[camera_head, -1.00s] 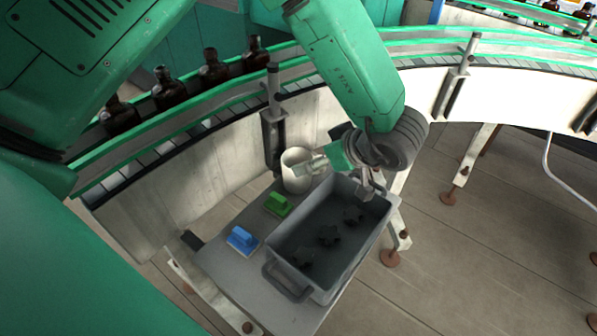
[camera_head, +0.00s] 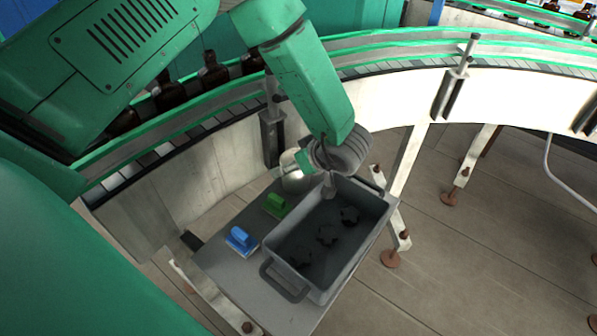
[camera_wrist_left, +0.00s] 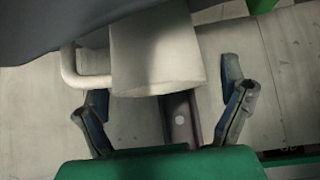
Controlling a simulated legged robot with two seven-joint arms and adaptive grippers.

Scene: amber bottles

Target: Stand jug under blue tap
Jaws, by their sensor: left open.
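The jug (camera_head: 291,168) is pale cream and stands at the back corner of the small grey table, beside a grey bin. My left gripper (camera_head: 318,166) is at the jug in the head view and hides part of it. In the left wrist view the jug (camera_wrist_left: 157,50) shows in front of the spread fingers, its handle to the left. My left gripper (camera_wrist_left: 165,88) is open, with nothing clamped. I see no blue tap in these views. My right gripper is not in view.
The grey bin (camera_head: 283,283) holds several dark knob-like parts. A green-handled block (camera_head: 275,205) and a blue-handled block (camera_head: 241,239) lie on the table (camera_head: 222,262). Behind runs a curved conveyor (camera_head: 190,145) with amber bottles (camera_head: 213,73) and a metal post (camera_head: 271,125).

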